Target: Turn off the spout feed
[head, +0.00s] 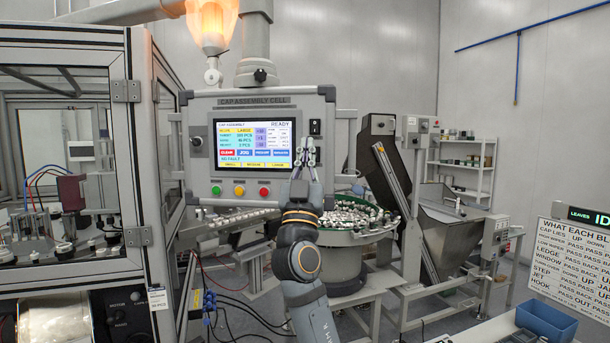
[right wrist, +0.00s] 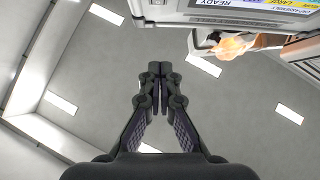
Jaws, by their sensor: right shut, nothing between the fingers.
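The control panel (head: 203,165), headed "CAP ASSEMBLY CELL", hangs from a grey arm. Its lit screen (head: 252,140) reads "READY". A small black switch-like part (head: 315,127) sits on the panel right of the screen. Green (head: 215,190), yellow (head: 239,190) and red (head: 264,191) buttons line its lower edge. I cannot make out a label for the spout feed. My right gripper (head: 308,150) is shut and empty, with its fingertips upward just below the black part; I cannot tell whether they touch. It also shows shut in the right wrist view (right wrist: 160,72). My left gripper is out of view.
A glazed machine enclosure (head: 138,150) stands at the left. Behind the panel is a round bowl (head: 340,236) holding many small parts, with an inclined conveyor (head: 392,185) beside it. A blue bin (head: 547,322) and a sign board (head: 572,258) are at the lower right.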

